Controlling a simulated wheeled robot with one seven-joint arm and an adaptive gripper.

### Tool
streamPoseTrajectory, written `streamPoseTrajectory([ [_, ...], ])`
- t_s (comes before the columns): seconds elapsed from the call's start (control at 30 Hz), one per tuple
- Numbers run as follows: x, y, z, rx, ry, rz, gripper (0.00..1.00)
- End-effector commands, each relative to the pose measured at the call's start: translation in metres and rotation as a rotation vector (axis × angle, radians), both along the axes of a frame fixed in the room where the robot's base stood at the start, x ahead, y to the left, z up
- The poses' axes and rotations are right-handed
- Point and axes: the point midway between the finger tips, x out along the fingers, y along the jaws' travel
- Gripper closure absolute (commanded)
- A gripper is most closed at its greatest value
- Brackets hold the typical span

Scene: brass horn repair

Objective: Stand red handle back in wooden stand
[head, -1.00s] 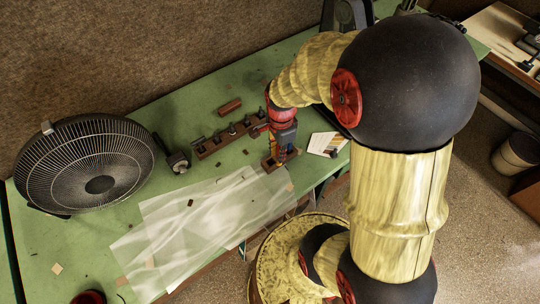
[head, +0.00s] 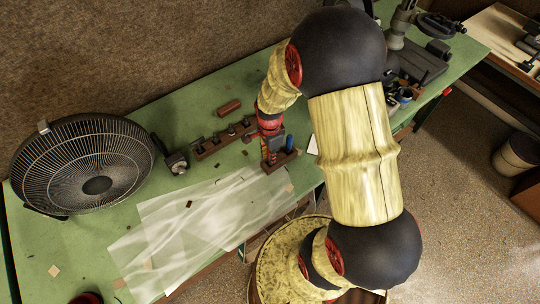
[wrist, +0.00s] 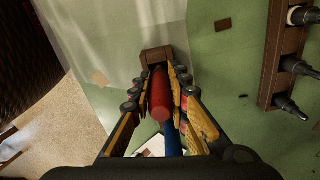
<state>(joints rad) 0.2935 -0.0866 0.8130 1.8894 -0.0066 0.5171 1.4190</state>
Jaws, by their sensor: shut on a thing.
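My gripper (wrist: 158,97) is shut on the red handle (wrist: 160,96), which lies lengthwise between its yellow-and-black fingers. The small wooden stand (wrist: 157,56) shows just past the handle's far end in the wrist view. I cannot tell whether the handle's tip is inside a hole or only above it. A blue handle (wrist: 173,143) shows beside the red one, below it in the picture. In the head view the stand (head: 282,164) sits near the bench's front edge, with the blue handle (head: 289,143) upright in it. My gripper (head: 271,146) is over its left part.
A long wooden rack (head: 225,139) with several dark pieces stands just left of the stand. A brown block (head: 229,107) lies behind it. A clear plastic sheet (head: 200,222) covers the front left, near a black fan (head: 90,165). Dark equipment (head: 420,65) stands at the right.

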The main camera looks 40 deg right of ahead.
Motion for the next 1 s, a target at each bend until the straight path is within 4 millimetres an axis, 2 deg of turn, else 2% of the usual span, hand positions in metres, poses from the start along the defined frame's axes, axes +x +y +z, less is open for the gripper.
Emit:
streamPoseTrajectory([
  [0.1,0.000,0.000,-0.001,0.000,0.000,0.000,1.00],
  [0.13,0.000,0.000,-0.001,0.000,0.000,0.000,0.82],
  [0.43,0.000,0.000,-0.001,0.000,0.000,0.000,0.65],
  [0.77,0.000,0.000,0.002,0.000,0.000,0.000,0.65],
  [0.87,0.001,0.000,0.010,0.000,-0.003,0.000,0.65],
  [1.0,0.001,0.000,0.034,-0.002,-0.004,0.000,0.65],
])
